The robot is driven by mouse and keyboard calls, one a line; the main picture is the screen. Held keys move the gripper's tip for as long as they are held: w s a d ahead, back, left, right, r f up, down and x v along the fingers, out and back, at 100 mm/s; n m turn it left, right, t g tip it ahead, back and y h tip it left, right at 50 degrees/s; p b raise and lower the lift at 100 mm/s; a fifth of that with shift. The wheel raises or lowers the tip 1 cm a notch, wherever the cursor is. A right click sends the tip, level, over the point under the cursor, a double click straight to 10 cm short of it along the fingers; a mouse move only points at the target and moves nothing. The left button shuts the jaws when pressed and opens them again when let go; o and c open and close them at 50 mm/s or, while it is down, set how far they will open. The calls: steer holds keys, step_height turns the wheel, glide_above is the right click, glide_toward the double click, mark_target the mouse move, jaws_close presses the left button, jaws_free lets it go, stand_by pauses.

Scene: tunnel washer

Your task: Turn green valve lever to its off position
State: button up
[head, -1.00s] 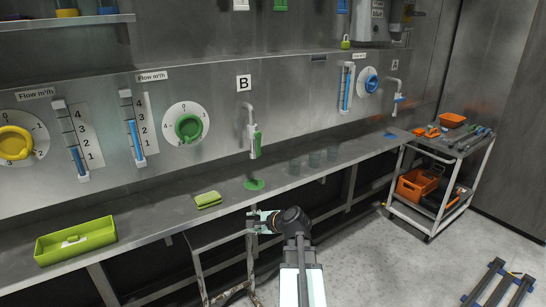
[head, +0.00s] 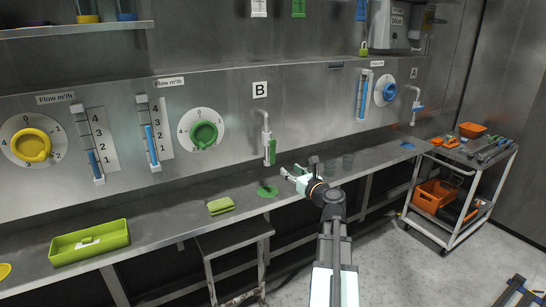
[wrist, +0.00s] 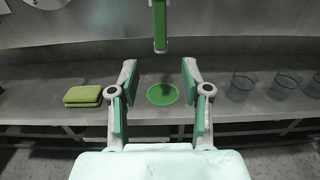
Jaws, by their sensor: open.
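The green valve lever (head: 271,152) hangs down from the grey tap pipe under the B label on the wall. In the wrist view the lever (wrist: 160,30) is upright at top centre, ahead of my gripper and above the gap between its fingers. My gripper (wrist: 156,75) is open and empty, with green-padded fingers to either side of a green disc (wrist: 162,94) lying on the shelf. In the head view my gripper (head: 296,177) is right of and a little below the lever, apart from it. The tap's upper part is out of the wrist view.
A green sponge (head: 220,206) and a green tray (head: 89,242) lie on the shelf to the left. Several clear glasses (wrist: 243,86) stand to the right of my gripper. A green dial (head: 203,134) is on the wall; a tool trolley (head: 462,180) stands at far right.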

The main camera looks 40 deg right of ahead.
mark_target(274, 157)
steer(key=w, duration=0.4)
steer(key=w+d+p, duration=0.1)
steer(key=w, duration=0.4)
steer(key=w+d+p, duration=0.1)
steer(key=w, duration=0.3)
steer(key=shift+w, duration=0.3)
jaws_close()
